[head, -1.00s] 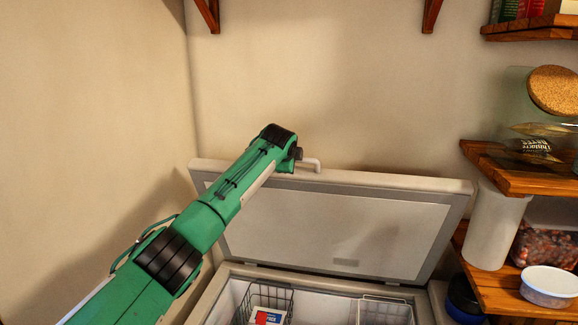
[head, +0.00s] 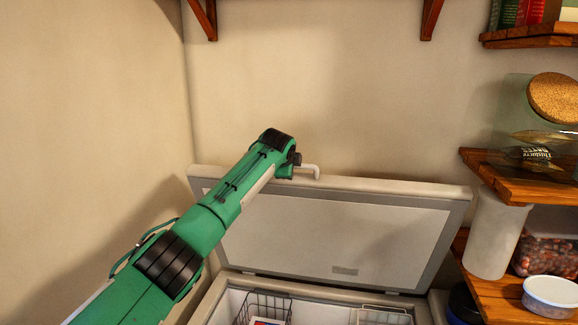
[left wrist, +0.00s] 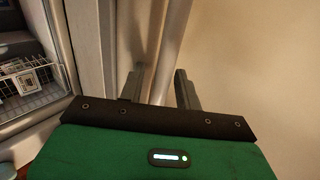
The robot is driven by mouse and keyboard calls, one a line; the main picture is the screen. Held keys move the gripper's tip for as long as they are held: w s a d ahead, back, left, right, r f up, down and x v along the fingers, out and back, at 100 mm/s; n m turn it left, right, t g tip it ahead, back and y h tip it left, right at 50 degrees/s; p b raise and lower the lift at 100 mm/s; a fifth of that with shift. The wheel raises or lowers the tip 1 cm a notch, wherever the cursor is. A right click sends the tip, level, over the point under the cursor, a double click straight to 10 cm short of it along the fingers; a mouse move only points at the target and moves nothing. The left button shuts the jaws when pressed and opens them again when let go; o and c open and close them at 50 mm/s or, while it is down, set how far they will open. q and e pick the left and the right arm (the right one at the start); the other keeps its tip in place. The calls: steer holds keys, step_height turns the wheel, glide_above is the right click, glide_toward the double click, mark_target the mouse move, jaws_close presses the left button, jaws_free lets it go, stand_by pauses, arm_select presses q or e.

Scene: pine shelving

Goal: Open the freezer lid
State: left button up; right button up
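The freezer lid (head: 330,228) stands raised and steeply tilted, its pale inner panel facing me. The chest freezer (head: 212,298) is open below it. The lid's handle (head: 312,168) sticks up at the top edge; it also shows as a bar in the left wrist view (left wrist: 172,45). My left gripper (head: 296,160) is at this handle. In the left wrist view the gripper's fingers (left wrist: 161,88) stand apart on either side of the bar, with gaps showing. Contact is unclear. My right gripper is out of view.
Wire baskets (head: 262,306) with packages sit inside the freezer. Walls stand behind and left of the lid.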

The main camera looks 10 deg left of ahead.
arm_select(q)
steer(key=shift+s, duration=0.1)
steer(key=b+v, duration=0.7)
steer(key=v, duration=0.6)
steer(key=shift+s+r+b, duration=0.2)
steer(key=shift+s+b, duration=0.05)
steer(key=shift+b, duration=0.05)
